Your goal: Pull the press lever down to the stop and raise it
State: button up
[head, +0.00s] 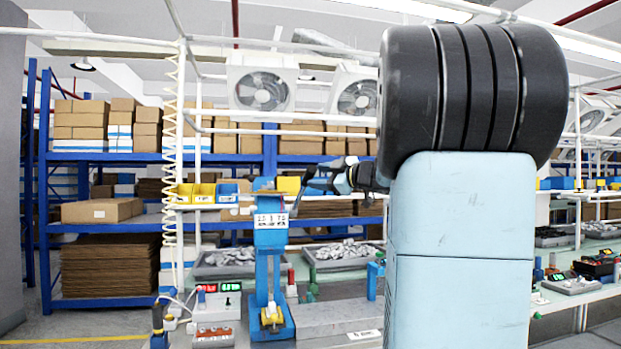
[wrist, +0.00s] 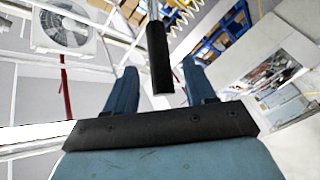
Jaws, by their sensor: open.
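The blue press (head: 268,262) stands on the bench left of my arm in the head view, with a numbered label on its head. Its lever's black grip (wrist: 160,60) shows in the wrist view, hanging from a thin rod. My gripper (wrist: 160,85) is open, with one blue finger on each side of the grip in the picture. A gap shows on both sides, and I cannot tell how deep the grip sits between the fingers. In the head view my gripper (head: 322,182) is small, just right of the press head, beside the lever's end. A yellow part (head: 271,317) sits at the press base.
Trays of grey parts (head: 342,252) stand behind the press. A coiled cream hose (head: 173,150) hangs at the left. My arm hides the bench's right part.

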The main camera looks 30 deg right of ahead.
aim_at(310, 176)
jog(key=shift+x, duration=2.3)
jog(key=shift+c, duration=0.3)
grip_shut()
